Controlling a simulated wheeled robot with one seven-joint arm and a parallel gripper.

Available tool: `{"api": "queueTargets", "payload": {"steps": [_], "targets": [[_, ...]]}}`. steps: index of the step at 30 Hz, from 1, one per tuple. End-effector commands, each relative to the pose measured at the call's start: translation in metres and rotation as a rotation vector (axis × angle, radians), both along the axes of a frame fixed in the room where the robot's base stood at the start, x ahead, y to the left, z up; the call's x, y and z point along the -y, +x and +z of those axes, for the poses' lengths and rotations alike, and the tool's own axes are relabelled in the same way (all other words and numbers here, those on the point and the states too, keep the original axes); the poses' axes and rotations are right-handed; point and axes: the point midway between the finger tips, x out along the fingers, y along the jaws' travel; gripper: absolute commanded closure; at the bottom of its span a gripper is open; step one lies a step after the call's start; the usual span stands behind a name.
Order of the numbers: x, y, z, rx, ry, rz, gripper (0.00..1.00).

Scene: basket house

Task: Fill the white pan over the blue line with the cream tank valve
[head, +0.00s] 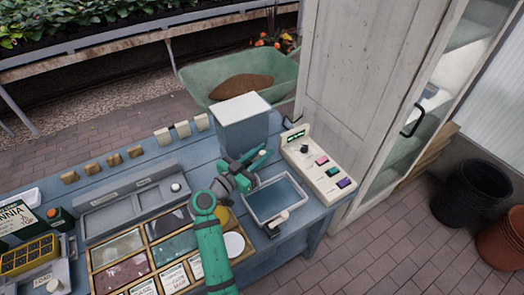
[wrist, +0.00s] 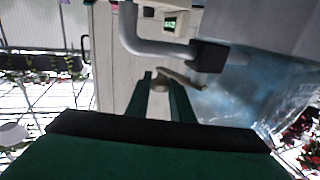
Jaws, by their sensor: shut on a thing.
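A blue-grey tank (head: 242,130) with a white top stands on the blue bench. The white-rimmed pan (head: 253,208) sits in front of it, with dark blue-grey liquid or floor inside. The blue line cannot be made out. My gripper (head: 262,158) is at the tank's front, above the pan's back edge. In the wrist view my gripper (wrist: 162,90) is shut on the cream tank valve (wrist: 178,77), whose lever shows between and past the fingers. A grey pipe with a dark end (wrist: 208,56) is beside it. In the head view the valve is mostly hidden by my gripper.
A cream panel (head: 303,150) with coloured buttons stands right of the pan. A small cream knob (head: 285,214) is at the pan's front edge. A grey tray (head: 130,208) and a sectioned wooden box (head: 142,240) lie left. A white cabinet (head: 350,80) is behind.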

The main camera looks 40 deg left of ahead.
Motion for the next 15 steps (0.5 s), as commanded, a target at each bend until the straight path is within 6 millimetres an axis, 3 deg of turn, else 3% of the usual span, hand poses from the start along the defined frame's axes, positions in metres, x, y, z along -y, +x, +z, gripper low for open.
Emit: {"api": "queueTargets", "payload": {"steps": [15], "targets": [[0.0045,-0.0088,-0.0005,-0.002,0.000,-0.201,1.00]]}}
